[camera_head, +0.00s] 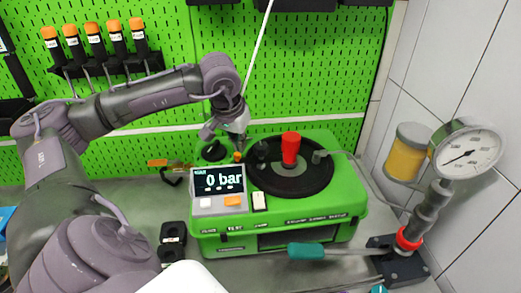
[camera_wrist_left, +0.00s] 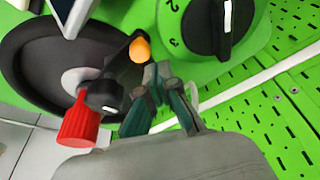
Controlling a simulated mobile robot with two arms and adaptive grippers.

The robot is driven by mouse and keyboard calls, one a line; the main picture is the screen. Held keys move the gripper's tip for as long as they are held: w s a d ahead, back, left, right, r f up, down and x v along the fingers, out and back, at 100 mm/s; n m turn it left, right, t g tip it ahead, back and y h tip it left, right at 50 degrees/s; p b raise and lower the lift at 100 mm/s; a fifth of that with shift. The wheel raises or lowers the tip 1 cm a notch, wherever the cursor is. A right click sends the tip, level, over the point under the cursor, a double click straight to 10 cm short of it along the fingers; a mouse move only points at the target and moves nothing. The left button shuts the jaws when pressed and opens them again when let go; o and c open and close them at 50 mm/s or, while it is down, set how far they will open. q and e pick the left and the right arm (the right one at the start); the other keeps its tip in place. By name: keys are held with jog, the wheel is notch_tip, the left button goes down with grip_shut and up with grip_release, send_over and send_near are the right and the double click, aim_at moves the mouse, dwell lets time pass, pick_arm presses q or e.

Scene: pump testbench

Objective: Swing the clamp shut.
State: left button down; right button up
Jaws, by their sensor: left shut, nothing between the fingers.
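The clamp (camera_wrist_left: 110,92) is a black lever piece with an orange tip (camera_wrist_left: 140,50), beside a red cylinder (camera_wrist_left: 78,125) on a round black plate (camera_wrist_left: 30,62). In the head view the orange tip (camera_head: 238,156) shows at the left edge of the plate (camera_head: 300,188), and the red cylinder (camera_head: 290,148) stands upright at the plate's middle. My left gripper (camera_head: 239,146) is shut and empty, pointing down close to the orange tip. In the wrist view its fingertips (camera_wrist_left: 158,82) are right beside the clamp; I cannot tell if they touch. My right gripper is not in view.
The green pump testbench (camera_head: 345,222) carries a display (camera_head: 218,181) reading 0 bar and a black dial (camera_wrist_left: 222,25). A pressure gauge (camera_head: 467,152) stands at right, a teal-handled tool (camera_head: 305,249) in front. A green pegboard (camera_head: 330,80) closes the back.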

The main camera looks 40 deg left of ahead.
pick_arm(q)
jog(key=shift+r, duration=0.25)
notch_tip(320, 180, up, 8)
jog(key=p, duration=0.6)
jog(key=shift+f+p, duration=0.15)
jog(key=shift+p, duration=0.2)
